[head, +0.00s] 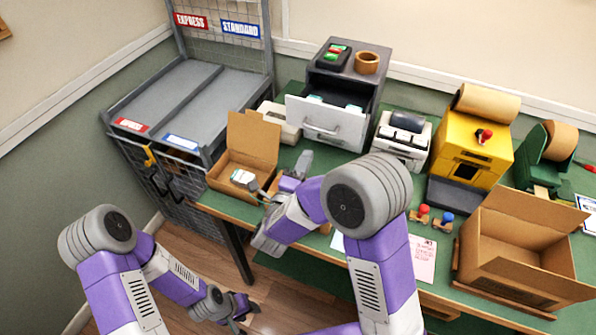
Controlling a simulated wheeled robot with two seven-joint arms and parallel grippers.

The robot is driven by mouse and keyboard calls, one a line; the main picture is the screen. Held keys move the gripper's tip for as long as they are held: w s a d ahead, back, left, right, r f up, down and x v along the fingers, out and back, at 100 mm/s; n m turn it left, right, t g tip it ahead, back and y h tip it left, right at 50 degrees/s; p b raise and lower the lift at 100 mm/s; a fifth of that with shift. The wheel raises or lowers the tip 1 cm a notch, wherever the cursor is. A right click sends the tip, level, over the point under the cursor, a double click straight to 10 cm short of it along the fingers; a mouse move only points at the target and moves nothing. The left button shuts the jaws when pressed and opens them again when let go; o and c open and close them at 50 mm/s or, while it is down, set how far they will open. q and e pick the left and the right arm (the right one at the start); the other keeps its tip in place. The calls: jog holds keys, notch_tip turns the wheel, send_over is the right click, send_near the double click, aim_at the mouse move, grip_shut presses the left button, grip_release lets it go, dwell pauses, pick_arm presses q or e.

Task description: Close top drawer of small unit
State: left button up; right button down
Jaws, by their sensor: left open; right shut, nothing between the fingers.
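The small unit (368,62) is a dark grey cabinet standing at the back of the green-topped table. Its top drawer (326,124) is pulled out toward me, with a pale front and a bar handle. Some light and teal items lie inside. My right gripper (262,190) is shut and empty beside the open cardboard box, in front and to the left of the drawer, apart from it. My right forearm partly hides it. My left gripper (243,313) is open and empty, low over the floor in front of the table.
A small open cardboard box (252,150) holds a pale item, left of the drawer. A white printer (402,140) stands right of the drawer. A yellow machine (475,135) and a larger open box (515,245) stand further right. A grey wire cage (185,100) is at left.

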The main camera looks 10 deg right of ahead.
pick_arm(q)
jog(key=shift+r, duration=0.3)
pick_arm(e)
jog(key=x, duration=0.6)
jog(key=shift+w+d, duration=0.15)
jog(key=shift+w, duration=0.1)
